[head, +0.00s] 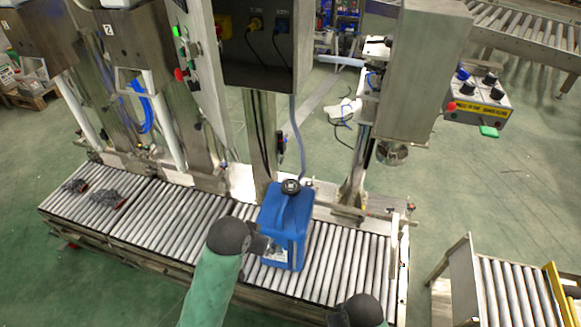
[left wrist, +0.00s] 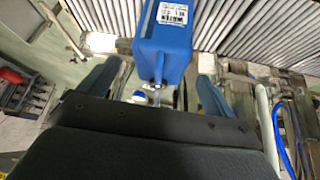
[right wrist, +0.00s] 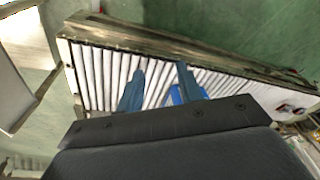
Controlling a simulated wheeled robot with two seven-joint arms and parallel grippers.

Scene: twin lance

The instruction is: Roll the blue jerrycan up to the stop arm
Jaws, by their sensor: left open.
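The blue jerrycan (head: 287,222) stands upright on the roller conveyor (head: 340,262), its dark cap on top and a white label low on its side. My left gripper (head: 259,243) is close to the jerrycan's left side. In the left wrist view, its blue fingers are spread wide and empty, with the jerrycan (left wrist: 165,38) ahead; contact cannot be told. My right gripper (right wrist: 160,70) has its fingers apart over the rollers, with part of the jerrycan (right wrist: 180,95) behind one finger. A metal bar (head: 345,210) lies along the conveyor's far right edge; I cannot tell whether it is the stop arm.
Rollers to the right of the jerrycan are clear up to the conveyor's end. Dark items (head: 105,197) lie on the left rollers. A steel cabinet (head: 258,45) stands behind the jerrycan. A separate roller table (head: 505,290) is at the lower right, across a floor gap.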

